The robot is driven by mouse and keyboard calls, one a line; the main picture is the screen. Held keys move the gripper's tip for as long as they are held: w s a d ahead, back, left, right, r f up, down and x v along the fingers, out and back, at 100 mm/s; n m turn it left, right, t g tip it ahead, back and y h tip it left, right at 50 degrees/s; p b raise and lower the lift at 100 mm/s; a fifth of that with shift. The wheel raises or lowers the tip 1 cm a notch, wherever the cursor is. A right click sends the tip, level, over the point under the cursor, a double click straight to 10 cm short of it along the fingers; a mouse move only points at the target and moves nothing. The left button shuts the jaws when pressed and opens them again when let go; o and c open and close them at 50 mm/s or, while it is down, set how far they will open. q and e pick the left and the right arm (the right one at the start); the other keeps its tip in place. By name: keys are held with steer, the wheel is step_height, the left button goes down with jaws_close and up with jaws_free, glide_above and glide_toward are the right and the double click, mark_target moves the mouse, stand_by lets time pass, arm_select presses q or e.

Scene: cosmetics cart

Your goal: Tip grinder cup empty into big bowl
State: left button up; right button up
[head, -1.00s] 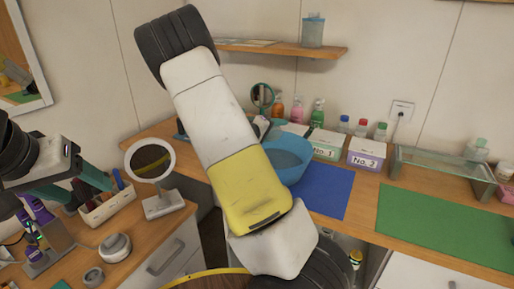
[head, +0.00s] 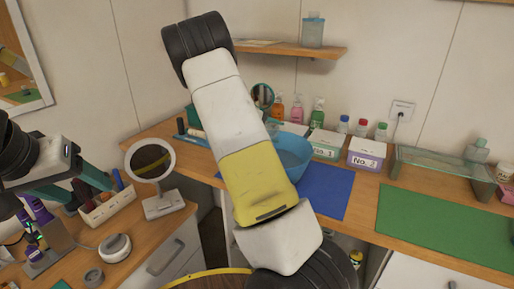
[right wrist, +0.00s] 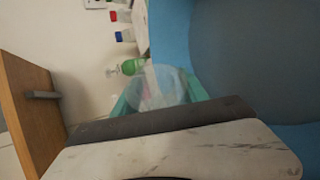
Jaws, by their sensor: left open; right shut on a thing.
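The big blue bowl (head: 292,158) stands on the counter behind my right arm, which covers its left part. In the right wrist view the bowl (right wrist: 176,40) fills the right side, close to the gripper. My right gripper (right wrist: 160,94) is shut on the clear grinder cup (right wrist: 163,85), held between its teal fingers beside the bowl's rim. The cup's tilt and contents cannot be made out. In the head view the cup is hidden or too small to tell. My left gripper (head: 78,186) is open and empty above the left counter.
A blue mat (head: 328,192) lies by the bowl and a green mat (head: 440,222) further right. Boxes No. 1 (head: 325,145) and No. 2 (head: 366,154) stand behind. A round mirror (head: 152,165) and a pen holder (head: 106,206) stand on the left counter.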

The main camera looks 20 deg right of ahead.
steer(key=n+g, duration=0.1)
steer(key=f+n+g, duration=0.1)
steer(key=g, duration=0.1)
steer(key=shift+s+f+n+y, duration=0.2)
steer(key=shift+f+n+y, duration=0.05)
steer(key=shift+n+y, duration=0.05)
steer(key=shift+w+f+n+g+b, duration=0.1)
steer(key=shift+f+n+g+b, duration=0.2)
steer(key=shift+n+g, duration=0.2)
steer(key=w+r+n+g, duration=0.1)
steer(key=w+r+n+g+b, duration=0.1)
steer(key=w+r+n+g, duration=0.1)
steer(key=shift+w+d+r+g, duration=0.15)
steer(key=shift+w+r+g, duration=0.05)
steer(key=shift+r+g, duration=0.1)
steer(key=shift+w+n+g+b, duration=0.3)
steer(key=shift+w+n+g, duration=0.25)
steer(key=shift+n, duration=0.15)
